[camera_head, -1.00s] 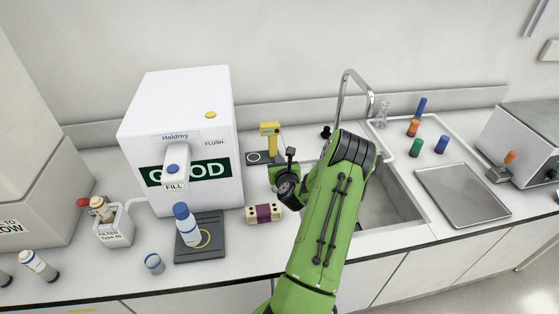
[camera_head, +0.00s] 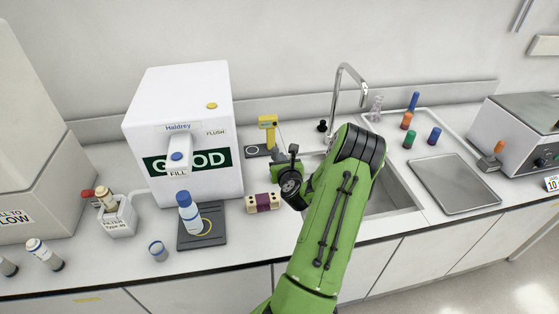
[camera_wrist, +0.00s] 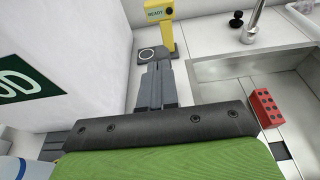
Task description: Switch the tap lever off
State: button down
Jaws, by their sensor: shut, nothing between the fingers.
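The chrome tap (camera_head: 347,85) stands behind the sink (camera_head: 395,202) with its spout arching over. A small black knob (camera_head: 322,126) sits on the counter left of the tap's base; I take it to be the tap lever. In the wrist view the knob (camera_wrist: 236,19) and the tap's lower part (camera_wrist: 252,22) are at the top right. My gripper (camera_wrist: 157,68) is shut and empty. Its fingers point toward the yellow stand, left of the knob and apart from it. In the head view my green arm hides most of the gripper and part of the sink.
A yellow stand (camera_head: 267,130) reading READY is behind my gripper. A white dispenser (camera_head: 185,110) stands left, with a blue-capped bottle (camera_head: 190,214) on its pad. A cream-and-purple block (camera_head: 263,202) is in front. A metal tray (camera_head: 455,184) is right.

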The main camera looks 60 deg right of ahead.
jog(key=s+a+r, duration=0.3)
jog(key=r, duration=0.1)
jog(key=shift+r, duration=0.3)
dwell(0.4)
